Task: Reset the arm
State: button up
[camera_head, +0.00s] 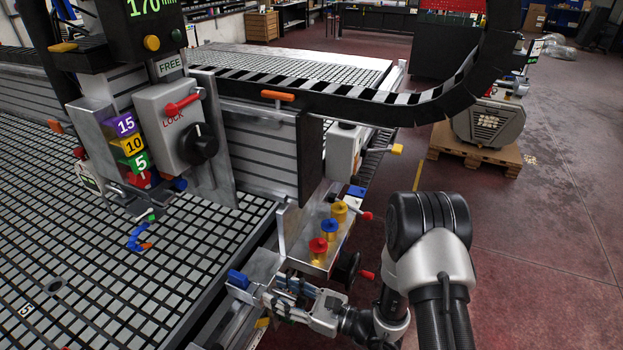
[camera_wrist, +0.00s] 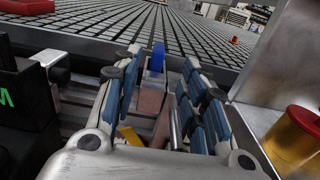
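My gripper (camera_head: 276,294) is low at the table's near edge, below the small tray with the colored knobs. In the wrist view my gripper (camera_wrist: 161,72) has its two blue-padded fingers apart, one on each side. A small blue-topped metal piece (camera_wrist: 157,58) shows between and beyond the fingertips. I cannot tell whether the fingers touch it. A blue piece (camera_head: 237,279) also shows just left of the gripper in the head view. My arm (camera_head: 430,240) is folded, with its elbow raised at the right.
The grid table (camera_head: 80,270) carries a gantry with a red LOCK lever (camera_head: 183,104) and a black dial (camera_head: 198,144). Red, blue and yellow knobs (camera_head: 329,229) stand close to my gripper. A black cable chain (camera_head: 340,106) arches above. Open floor (camera_head: 560,240) lies right.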

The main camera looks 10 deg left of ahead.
jog(key=s+d+r+n+g+h, duration=0.35)
jog(key=s+r+n+g, duration=0.55)
jog(key=s+r+n, duration=0.55)
jog(key=s+d+r+n+t+h, duration=0.1)
jog(key=d+r+n+t+h, duration=0.1)
jog(key=d, duration=0.6)
jog(key=s+d+r+n+t+h, duration=0.2)
jog(key=d+r+t+h, duration=0.1)
jog(key=d+h, duration=0.4)
jog(key=s+d+r+n+t+h, duration=0.1)
jog(key=d+r+n+t+h, duration=0.1)
jog(key=d+h, duration=0.3)
jog(key=d+r+t, duration=0.1)
jog(key=d, duration=0.3)
jog(key=shift+s+r+n+t, duration=0.15)
jog(key=shift+s+n+t, duration=0.2)
jog(key=shift+t, duration=0.05)
